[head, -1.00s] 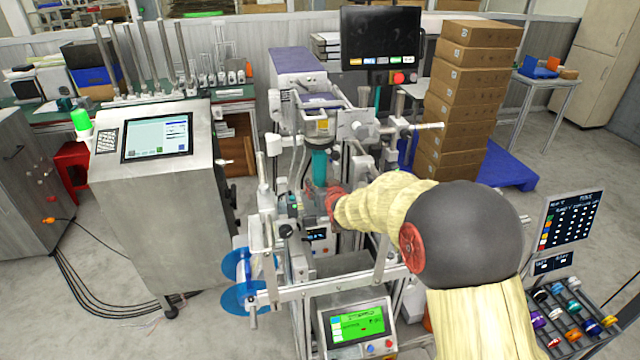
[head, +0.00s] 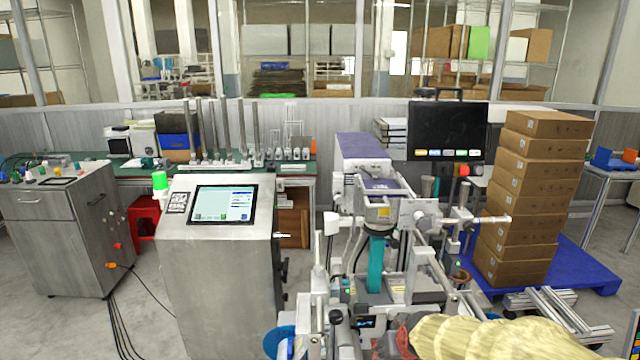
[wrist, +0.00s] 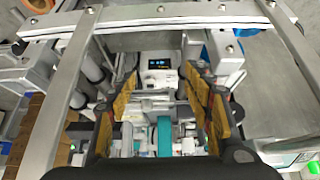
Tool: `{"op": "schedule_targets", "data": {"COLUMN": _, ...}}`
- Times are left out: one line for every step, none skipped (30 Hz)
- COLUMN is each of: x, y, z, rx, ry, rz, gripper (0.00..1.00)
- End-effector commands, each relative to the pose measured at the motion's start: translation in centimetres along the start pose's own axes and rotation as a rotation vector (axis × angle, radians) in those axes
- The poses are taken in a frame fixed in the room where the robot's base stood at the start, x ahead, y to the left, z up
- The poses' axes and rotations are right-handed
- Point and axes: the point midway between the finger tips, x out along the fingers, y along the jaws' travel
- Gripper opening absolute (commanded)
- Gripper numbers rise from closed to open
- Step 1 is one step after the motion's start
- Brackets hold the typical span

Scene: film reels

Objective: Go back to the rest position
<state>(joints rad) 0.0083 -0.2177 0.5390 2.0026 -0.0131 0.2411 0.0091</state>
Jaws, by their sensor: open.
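My gripper (wrist: 160,105) shows in the wrist view with its two yellow-padded fingers spread apart and nothing between them. It is over the labelling machine, whose metal frame bar (wrist: 150,14) crosses the top of that view. A teal part (wrist: 165,135) of the machine lies below, between the fingers. In the head view my arm, in a cream sleeve, enters at the bottom right in front of the machine (head: 380,215). The gripper itself is not clearly visible there.
A steel cabinet with a touchscreen (head: 222,204) stands left of the machine. A black monitor (head: 447,131) is above it. Stacked cartons (head: 530,200) stand on a blue pallet (head: 590,265) at the right. Open floor lies at the lower left.

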Motion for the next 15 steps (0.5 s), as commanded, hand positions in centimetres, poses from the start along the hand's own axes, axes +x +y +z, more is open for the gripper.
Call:
{"op": "schedule_targets", "data": {"x": -3.0, "y": 0.0, "z": 1.9, "rx": 0.0, "ry": -0.056, "rz": 0.0, "gripper": 0.51}}
{"op": "schedule_targets", "data": {"x": -4.6, "y": 0.0, "z": 3.3, "rx": -0.001, "ry": -0.094, "rz": 0.0, "gripper": 0.51}}
{"op": "schedule_targets", "data": {"x": -6.8, "y": 0.0, "z": 5.0, "rx": -0.001, "ry": -0.138, "rz": 0.0, "gripper": 0.51}}
{"op": "schedule_targets", "data": {"x": -8.5, "y": 0.0, "z": 6.3, "rx": -0.001, "ry": -0.168, "rz": 0.0, "gripper": 0.51}}
{"op": "schedule_targets", "data": {"x": -10.1, "y": -0.1, "z": 7.5, "rx": -0.001, "ry": -0.197, "rz": -0.001, "gripper": 0.51}}
{"op": "schedule_targets", "data": {"x": -12.4, "y": -0.1, "z": 9.2, "rx": -0.002, "ry": -0.228, "rz": -0.001, "gripper": 0.51}}
{"op": "schedule_targets", "data": {"x": -14.2, "y": -0.1, "z": 10.3, "rx": -0.002, "ry": -0.246, "rz": -0.002, "gripper": 0.51}}
{"op": "schedule_targets", "data": {"x": -15.9, "y": -0.1, "z": 11.4, "rx": -0.002, "ry": -0.261, "rz": -0.002, "gripper": 0.51}}
{"op": "schedule_targets", "data": {"x": -18.0, "y": -0.1, "z": 12.7, "rx": -0.003, "ry": -0.274, "rz": -0.003, "gripper": 0.51}}
{"op": "schedule_targets", "data": {"x": -19.5, "y": -0.1, "z": 13.6, "rx": -0.003, "ry": -0.278, "rz": -0.004, "gripper": 0.51}}
{"op": "schedule_targets", "data": {"x": -20.8, "y": -0.2, "z": 14.3, "rx": -0.003, "ry": -0.277, "rz": -0.004, "gripper": 0.51}}
{"op": "schedule_targets", "data": {"x": -22.3, "y": -0.2, "z": 15.0, "rx": -0.003, "ry": -0.267, "rz": -0.005, "gripper": 0.51}}
{"op": "schedule_targets", "data": {"x": -23.3, "y": -0.2, "z": 15.4, "rx": -0.003, "ry": -0.256, "rz": -0.005, "gripper": 0.51}}
{"op": "schedule_targets", "data": {"x": -24.2, "y": -0.2, "z": 15.5, "rx": -0.003, "ry": -0.236, "rz": -0.006, "gripper": 0.51}}
{"op": "schedule_targets", "data": {"x": -25.2, "y": -0.2, "z": 15.4, "rx": -0.003, "ry": -0.204, "rz": -0.006, "gripper": 0.51}}
